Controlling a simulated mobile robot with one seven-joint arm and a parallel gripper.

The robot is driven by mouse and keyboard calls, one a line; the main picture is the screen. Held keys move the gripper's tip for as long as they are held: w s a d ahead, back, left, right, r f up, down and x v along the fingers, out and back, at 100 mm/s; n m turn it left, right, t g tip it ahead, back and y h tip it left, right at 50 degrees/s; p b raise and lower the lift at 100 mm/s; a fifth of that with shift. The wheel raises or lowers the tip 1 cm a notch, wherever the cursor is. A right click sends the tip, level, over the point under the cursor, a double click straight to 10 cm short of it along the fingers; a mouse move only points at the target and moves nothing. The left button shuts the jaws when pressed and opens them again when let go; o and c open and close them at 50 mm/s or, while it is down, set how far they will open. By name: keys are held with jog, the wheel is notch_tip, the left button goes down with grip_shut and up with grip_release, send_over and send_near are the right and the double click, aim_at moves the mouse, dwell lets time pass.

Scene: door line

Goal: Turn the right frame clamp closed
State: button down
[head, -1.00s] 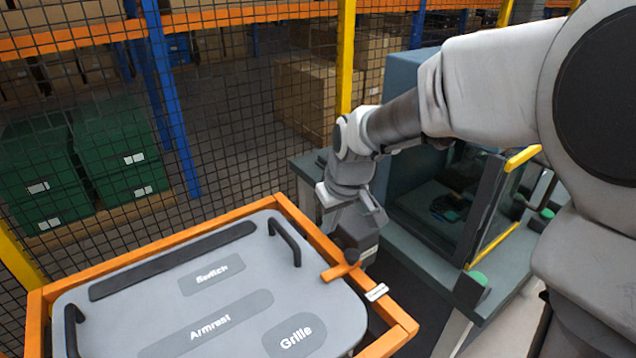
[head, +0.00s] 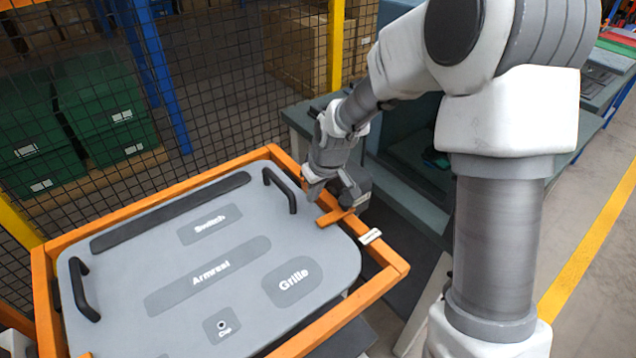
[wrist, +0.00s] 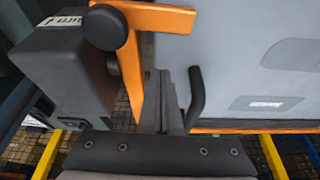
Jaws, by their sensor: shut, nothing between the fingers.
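The right frame clamp (head: 336,216) is an orange bar on the right rail of the orange frame. It lies across the rail, its end over the edge of the grey panel (head: 250,250). In the wrist view the clamp (wrist: 165,19) has a round dark knob (wrist: 105,27) at its rail end, beside a dark grey box (wrist: 65,65). My gripper (head: 322,192) is just behind the clamp, above the panel's right edge. In the wrist view its shut fingers (wrist: 173,100) are below the clamp bar, between rail and black handle. I cannot tell whether they touch the clamp.
A black handle (head: 281,190) stands on the panel close to my gripper. The orange frame (head: 385,268) borders the panel. A grey workbench (head: 415,205) stands behind on the right, and a mesh fence (head: 225,80) runs along the back.

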aim_at(326, 217)
jog(key=shift+s+d+f, duration=0.1)
jog(key=shift+d+f, duration=0.05)
jog(key=shift+f, duration=0.25)
jog(key=shift+s+d+r, duration=0.1)
jog(key=shift+s+d, duration=0.2)
jog(key=shift+s, duration=0.25)
jog(key=shift+s+d, duration=0.25)
jog(key=shift+s, duration=0.25)
jog(key=shift+s+d+p, duration=0.2)
jog(key=shift+s+p, duration=0.1)
jog(key=shift+s, duration=0.15)
jog(key=shift+s+d, duration=0.35)
jog(key=shift+s, duration=0.25)
